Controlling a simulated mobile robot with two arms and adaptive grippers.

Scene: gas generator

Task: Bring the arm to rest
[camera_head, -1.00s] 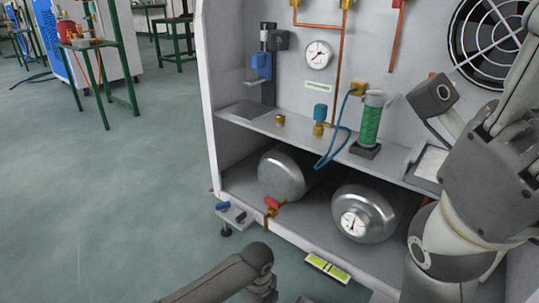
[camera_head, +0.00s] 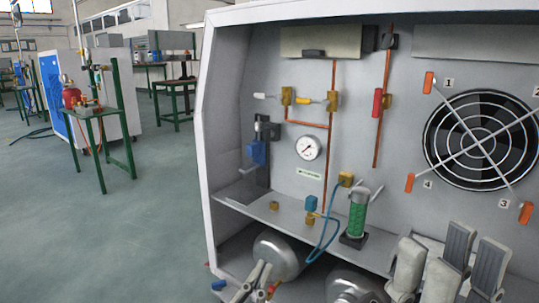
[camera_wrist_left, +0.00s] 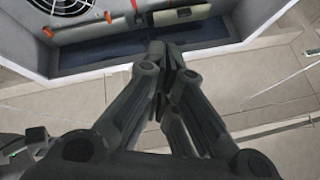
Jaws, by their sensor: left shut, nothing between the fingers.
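My left gripper (camera_head: 257,277) is at the bottom of the head view, in front of the left silver tank. Its fingers are together and hold nothing. The left wrist view shows its dark fingers (camera_wrist_left: 168,62) meeting at the tips, pointing towards the cabinet's fan side. My right gripper (camera_head: 450,250) is at the bottom right of the head view, in front of the cabinet below the fan. Its grey fingers point upwards and stand apart, with no object seen between them. Most of both arms is out of the head view.
The gas generator cabinet (camera_head: 218,20) fills the right side, with a fan (camera_head: 483,135), pressure gauge (camera_head: 309,147), green cylinder (camera_head: 356,215) and blue hose (camera_head: 330,232). Silver tanks (camera_head: 280,250) sit low inside. The floor (camera_head: 110,215) to the left is open, with a green-legged stand (camera_head: 128,130) further back.

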